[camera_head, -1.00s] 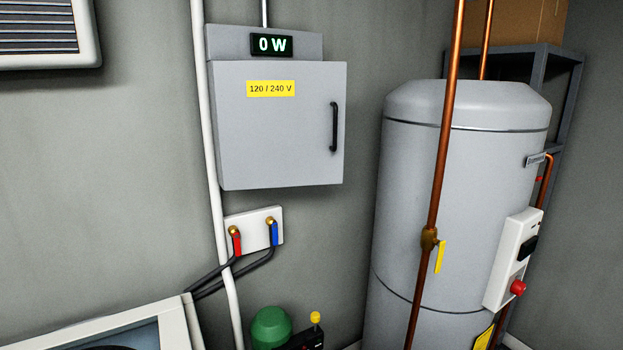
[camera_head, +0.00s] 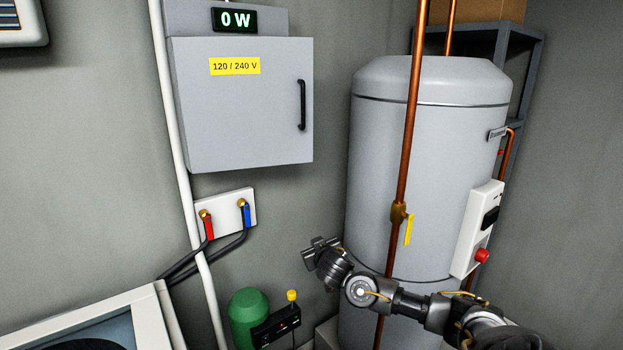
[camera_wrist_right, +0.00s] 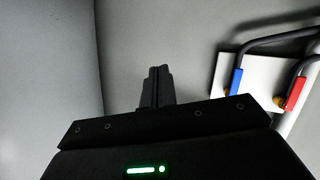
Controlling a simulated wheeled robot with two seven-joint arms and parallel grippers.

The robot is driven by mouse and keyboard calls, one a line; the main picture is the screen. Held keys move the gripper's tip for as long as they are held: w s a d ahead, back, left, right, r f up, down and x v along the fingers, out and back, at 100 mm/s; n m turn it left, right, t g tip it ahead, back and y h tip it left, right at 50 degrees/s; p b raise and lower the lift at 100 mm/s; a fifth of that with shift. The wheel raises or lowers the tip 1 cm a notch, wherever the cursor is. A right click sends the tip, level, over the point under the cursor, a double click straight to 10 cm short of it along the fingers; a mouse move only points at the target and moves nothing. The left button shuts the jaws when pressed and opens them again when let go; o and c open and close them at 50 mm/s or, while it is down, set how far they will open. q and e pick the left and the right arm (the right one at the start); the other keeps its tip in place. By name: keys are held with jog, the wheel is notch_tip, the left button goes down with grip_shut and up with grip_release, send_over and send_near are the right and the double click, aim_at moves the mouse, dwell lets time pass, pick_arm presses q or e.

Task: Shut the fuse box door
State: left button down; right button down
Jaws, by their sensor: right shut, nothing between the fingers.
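The grey fuse box door (camera_head: 240,115) shows in the head view, with a yellow 120 / 240 V label and a black vertical handle (camera_head: 301,105) near its right edge. Its right edge reaches past the box top (camera_head: 185,18) behind it. I cannot tell how far ajar it is; no inside shows. My right gripper (camera_head: 318,245) is below and right of the door, apart from it, shut and empty. In the right wrist view its fingers (camera_wrist_right: 157,82) are together, facing the wall, with a plain grey surface at the left. My left gripper is not in view.
A grey tank (camera_head: 430,150) with a copper pipe (camera_head: 412,120) stands to the right, behind my right arm. A white pipe (camera_head: 175,120) runs along the box's left. A valve plate (camera_head: 226,212) with hoses is below. Bare wall lies between door and tank.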

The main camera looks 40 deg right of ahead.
notch_tip(320, 180, up, 16)
jog(key=s+a+r+m+t, duration=0.1)
jog(key=s+a+t, duration=0.1)
jog(key=s, duration=0.1)
jog(key=m+t+h, duration=0.1)
jog(key=m+t, duration=0.1)
send_near(308, 155)
jog(key=p+x, duration=0.6)
jog(key=p, duration=0.1)
jog(key=shift+s+r, duration=0.1)
jog(key=shift+r, duration=0.15)
jog(key=shift+w+d+f, duration=0.15)
jog(key=shift+w+d, duration=0.05)
jog(key=shift+w, duration=0.2)
jog(key=shift+w, duration=0.15)
